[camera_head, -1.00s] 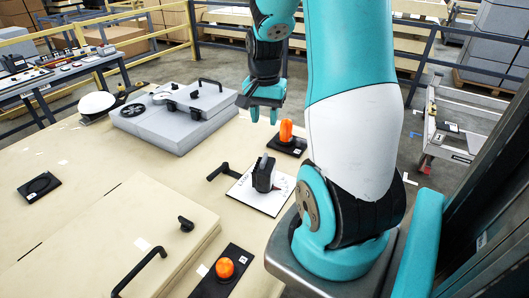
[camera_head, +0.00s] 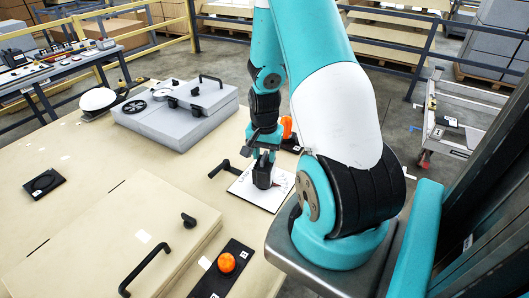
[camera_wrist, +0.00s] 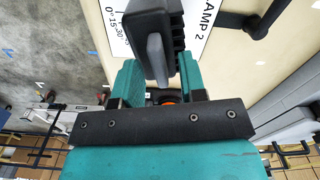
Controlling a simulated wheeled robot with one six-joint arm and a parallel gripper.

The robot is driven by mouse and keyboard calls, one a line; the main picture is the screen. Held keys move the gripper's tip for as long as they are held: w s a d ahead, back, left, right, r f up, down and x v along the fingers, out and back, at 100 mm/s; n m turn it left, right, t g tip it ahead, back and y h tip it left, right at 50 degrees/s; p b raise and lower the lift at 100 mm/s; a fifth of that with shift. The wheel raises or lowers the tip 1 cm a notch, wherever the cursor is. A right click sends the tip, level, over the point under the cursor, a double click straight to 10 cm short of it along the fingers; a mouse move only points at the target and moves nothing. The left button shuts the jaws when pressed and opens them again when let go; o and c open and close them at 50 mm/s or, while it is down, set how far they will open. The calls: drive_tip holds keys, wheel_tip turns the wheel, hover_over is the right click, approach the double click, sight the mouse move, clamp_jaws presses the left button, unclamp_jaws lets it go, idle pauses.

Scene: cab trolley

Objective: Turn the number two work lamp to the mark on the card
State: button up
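The number two work lamp (camera_head: 263,174) is a small black block standing on a white card (camera_head: 243,190). In the wrist view the lamp (camera_wrist: 158,25) shows black fins and an upright grey tab. The card there (camera_wrist: 200,22) reads "LAMP 2" and carries a scale beginning 0, 15, 30. My gripper (camera_head: 263,152) is right above the lamp, pointing down. In the wrist view its two teal fingers (camera_wrist: 158,78) stand apart, with the grey tab between or just beyond them. I cannot tell whether either finger touches it. The lamp's underside and part of the scale are hidden.
A black lever handle (camera_head: 220,168) lies just left of the card. A grey case (camera_head: 180,115) and a beige lid (camera_head: 110,245) flank open tabletop (camera_head: 120,150).

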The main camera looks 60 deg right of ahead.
clamp_jaws()
drive_tip(key=shift+w+n+b, duration=0.1)
drive_tip(key=shift+n+b, duration=0.3)
drive_tip(key=shift+n, duration=1.1)
unclamp_jaws()
wheel_tip(320, 180, up, 18)
drive_tip(key=b, duration=0.3)
drive_tip(key=shift+f, duration=0.25)
